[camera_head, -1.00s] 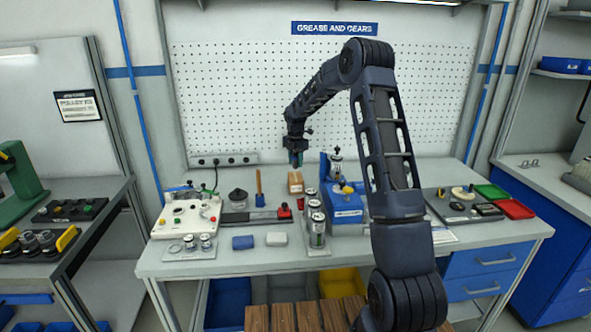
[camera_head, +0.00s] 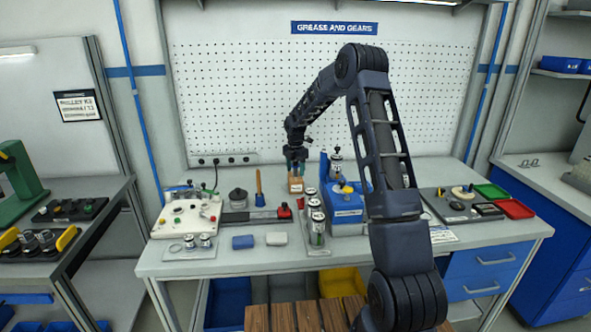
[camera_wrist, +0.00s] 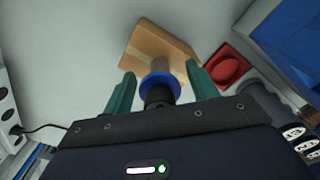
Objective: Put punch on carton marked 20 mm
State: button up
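The carton (camera_head: 296,187) is a small brown box at the back middle of the bench, left of the blue machine. It also shows in the wrist view (camera_wrist: 140,40); I cannot read its marking. The punch (camera_wrist: 160,83) has a black end, a blue collar and a grey-brown shank, and points down at the carton's top. It appears to stand on the carton, though the contact is hard to see. My gripper (camera_head: 295,168) is just above the carton. Its green fingers are spread on both sides of the punch, with narrow gaps, so it looks open.
A blue machine (camera_head: 346,208) stands close to the right of the carton. A red part (camera_wrist: 228,68) lies beside the carton in the wrist view. Bare bench lies left of the carton.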

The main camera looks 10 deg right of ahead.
notch_tip(320, 180, up, 12)
jog(key=shift+r, duration=0.15)
jog(key=s+d+r+m+t, duration=0.1)
jog(key=s+d+r+m, duration=0.3)
jog(key=s, duration=0.4)
jog(key=s+d+r+m+t, duration=0.1)
jog(key=s+d+r+m, duration=0.1)
jog(key=s+r+m, duration=0.4)
jog(key=s+d+r+m, duration=0.3)
jog(key=s+r, duration=0.3)
jog(key=s, duration=0.4)
jog(key=s+d+f+m+t, duration=0.1)
jog(key=s+d+m, duration=0.2)
jog(key=s+m, duration=0.4)
jog(key=s+d+f+m+t, duration=0.1)
jog(key=s+m, duration=0.6)
jog(key=s, duration=1.3)
jog(key=shift+s+d+f+t, duration=0.35)
jog(key=shift+d+f, duration=0.25)
jog(key=shift+d, duration=0.35)
